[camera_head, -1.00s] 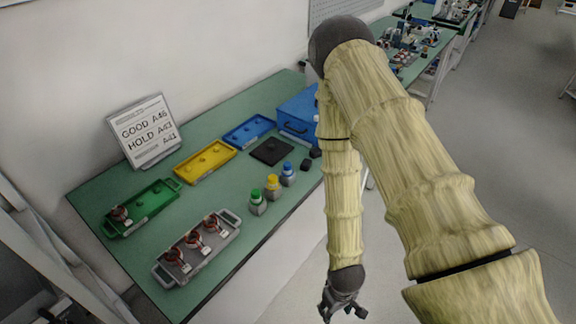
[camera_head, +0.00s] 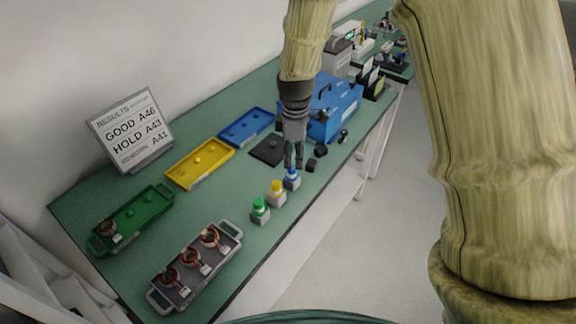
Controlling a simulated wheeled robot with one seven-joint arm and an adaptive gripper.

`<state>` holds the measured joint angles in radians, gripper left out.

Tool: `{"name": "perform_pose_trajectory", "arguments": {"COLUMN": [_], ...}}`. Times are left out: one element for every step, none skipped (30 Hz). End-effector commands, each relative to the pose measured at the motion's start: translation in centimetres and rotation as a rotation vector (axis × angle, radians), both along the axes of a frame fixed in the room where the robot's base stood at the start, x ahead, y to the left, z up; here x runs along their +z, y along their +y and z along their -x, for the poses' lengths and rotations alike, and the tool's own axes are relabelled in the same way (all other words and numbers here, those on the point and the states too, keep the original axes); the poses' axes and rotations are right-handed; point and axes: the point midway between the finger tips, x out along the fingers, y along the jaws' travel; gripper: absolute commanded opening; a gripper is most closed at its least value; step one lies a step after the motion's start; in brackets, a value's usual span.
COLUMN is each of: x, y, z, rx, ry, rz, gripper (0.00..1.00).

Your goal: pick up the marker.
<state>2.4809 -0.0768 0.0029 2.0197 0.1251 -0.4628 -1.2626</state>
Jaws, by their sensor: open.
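Three small bottle-like pieces with coloured caps stand upright in a row near the front edge of the green table: a green-capped one (camera_head: 260,211), a yellow-capped one (camera_head: 276,194) and a blue-capped one (camera_head: 292,181). They look like dabber-type markers; I see no pen-shaped marker, and which one is meant cannot be told. My gripper (camera_head: 293,165) points down, open, with its fingertips right at or just above the blue cap. Whether the fingers touch the cap cannot be told.
A grey tray (camera_head: 153,294) with copper-wound parts lies in front, and a green tray (camera_head: 98,243) at left. A yellow tray (camera_head: 184,180), blue tray (camera_head: 233,134), black pad (camera_head: 262,152), blue box (camera_head: 345,108) and results sign (camera_head: 130,130) stand behind. Small black pieces (camera_head: 320,152) lie right of my gripper.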

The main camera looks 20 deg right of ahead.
Motion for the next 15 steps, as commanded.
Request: {"name": "perform_pose_trajectory", "arguments": {"x": [1.0,1.3,1.7,1.9,1.9,1.8,1.6,1.4,1.0,0.6,0.2,-0.3,-0.7,-1.0,-1.5], "y": [0.1,0.2,0.2,0.3,0.3,0.3,0.3,0.3,0.3,0.3,0.2,0.2,0.2,0.2,0.2], "z": [-0.4,-0.5,-0.6,-0.7,-0.7,-0.7,-0.7,-0.7,-0.7,-0.7,-0.6,-0.6,-0.6,-0.6,-0.6], "rx": [0.019,0.028,0.039,0.044,0.048,0.051,0.053,0.053,0.053,0.053,0.052,0.051,0.051,0.05,0.05], "ry": [-0.003,-0.003,-0.002,0.0,0.001,0.002,0.003,0.003,0.003,0.003,0.004,0.004,0.003,0.003,0.004], "rz": [-0.001,-0.001,-0.002,-0.002,-0.003,-0.003,-0.004,-0.004,-0.004,-0.004,-0.003,-0.003,-0.004,-0.004,-0.004], "gripper": [0.51,0.51,0.51,0.51,0.51,0.51,0.51,0.51,0.51,0.51,0.51,0.51,0.51,0.51,0.51]}}
